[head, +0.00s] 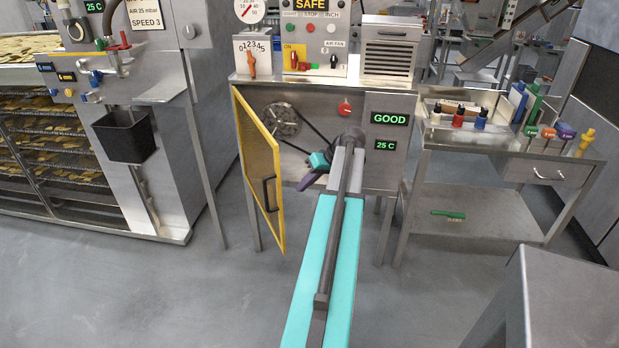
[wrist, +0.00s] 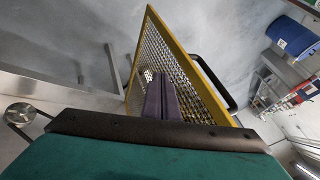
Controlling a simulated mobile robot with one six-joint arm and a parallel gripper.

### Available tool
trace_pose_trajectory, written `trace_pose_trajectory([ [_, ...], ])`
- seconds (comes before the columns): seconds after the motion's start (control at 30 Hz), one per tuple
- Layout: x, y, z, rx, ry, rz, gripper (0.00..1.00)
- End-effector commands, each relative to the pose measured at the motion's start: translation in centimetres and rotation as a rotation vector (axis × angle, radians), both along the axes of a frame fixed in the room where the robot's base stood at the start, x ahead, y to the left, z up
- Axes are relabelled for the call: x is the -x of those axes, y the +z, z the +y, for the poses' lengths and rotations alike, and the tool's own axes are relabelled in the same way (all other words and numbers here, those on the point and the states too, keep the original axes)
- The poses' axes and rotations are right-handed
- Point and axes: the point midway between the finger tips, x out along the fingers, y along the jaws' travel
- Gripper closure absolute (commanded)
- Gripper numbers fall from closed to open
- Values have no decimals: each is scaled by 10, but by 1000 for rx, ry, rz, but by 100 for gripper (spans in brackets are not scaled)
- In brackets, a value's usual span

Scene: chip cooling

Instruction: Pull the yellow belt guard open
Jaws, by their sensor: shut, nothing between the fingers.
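The yellow belt guard (head: 258,150), a yellow frame with mesh, stands swung out from the left side of the machine front. Its black handle (head: 269,194) is near the free edge. In the wrist view the guard (wrist: 172,60) rises close ahead, and the handle (wrist: 216,82) shows beyond its right edge. My gripper (head: 305,185) has purple fingers, shut and empty, to the right of the guard. In the wrist view the fingers (wrist: 162,90) are together in front of the mesh, apart from the handle. I cannot tell whether they touch the mesh.
The belt pulley (head: 283,120) and black belt are exposed in the machine front (head: 390,175). A red knob (head: 345,108) is near my arm. A cart (head: 490,200) stands at right, a rack (head: 60,140) at left. The floor before the guard is clear.

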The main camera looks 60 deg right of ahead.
Motion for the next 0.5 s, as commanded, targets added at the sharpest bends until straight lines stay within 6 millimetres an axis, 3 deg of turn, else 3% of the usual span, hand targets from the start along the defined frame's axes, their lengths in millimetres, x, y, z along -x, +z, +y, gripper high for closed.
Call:
trace_pose_trajectory([
  [0.27, -21, -27, 6, -2, 3, 1, 100],
  [0.5, -38, -24, 30, -1, 2, 1, 100],
])
